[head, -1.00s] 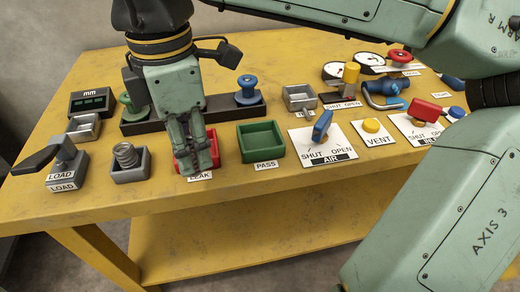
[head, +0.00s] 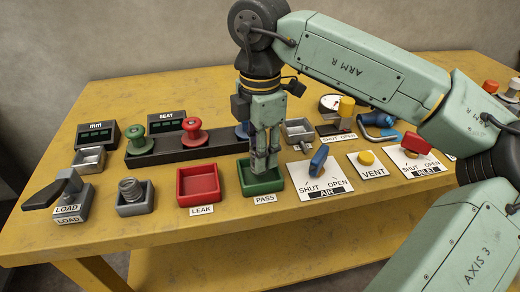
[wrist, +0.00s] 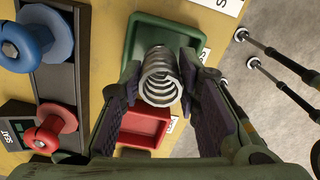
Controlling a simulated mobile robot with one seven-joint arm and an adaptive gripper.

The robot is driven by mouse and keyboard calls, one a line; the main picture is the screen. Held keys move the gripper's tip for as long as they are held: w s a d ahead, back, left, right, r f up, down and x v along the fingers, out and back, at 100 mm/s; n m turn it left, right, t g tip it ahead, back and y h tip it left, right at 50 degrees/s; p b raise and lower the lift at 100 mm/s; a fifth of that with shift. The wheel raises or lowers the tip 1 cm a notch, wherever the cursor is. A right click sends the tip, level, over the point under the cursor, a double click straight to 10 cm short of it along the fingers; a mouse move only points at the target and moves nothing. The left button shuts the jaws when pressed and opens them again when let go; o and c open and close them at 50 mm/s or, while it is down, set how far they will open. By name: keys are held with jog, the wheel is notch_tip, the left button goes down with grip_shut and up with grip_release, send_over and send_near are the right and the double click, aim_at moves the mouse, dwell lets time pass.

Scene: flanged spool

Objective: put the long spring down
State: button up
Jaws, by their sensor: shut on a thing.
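My gripper (head: 263,165) is at the green PASS tray (head: 283,184), with its fingertips over the tray's back left part. In the wrist view, the gripper's fingers are closed on the sides of a pale metal coil, the long spring (wrist: 160,78). The spring appears end-on and overlaps the near part of the green tray (wrist: 140,35). In the head view the fingers largely hide the spring, and I cannot tell whether it touches the tray floor. Another coil spring (head: 131,189) stands in a grey tray (head: 136,210) at the left.
The empty red LEAK tray (head: 199,199) is left of the green tray. A dark rack (head: 170,152) with green, red and blue spools stands behind. The blue AIR handle (head: 318,160) rises close to the right. A LOAD lever (head: 70,190) is at far left.

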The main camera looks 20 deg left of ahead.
jog(key=shift+f, duration=0.45)
jog(key=shift+f, duration=0.1)
jog(key=shift+f+b, duration=0.3)
jog(key=shift+b, duration=0.1)
jog(key=o, duration=1.2)
jog(key=shift+r, duration=0.1)
jog(key=shift+c, duration=0.2)
jog(key=shift+r, duration=0.1)
jog(key=shift+r+p, duration=0.3)
jog(key=shift+p, duration=0.15)
notch_tip(320, 180, up, 12)
jog(key=shift+f, duration=0.1)
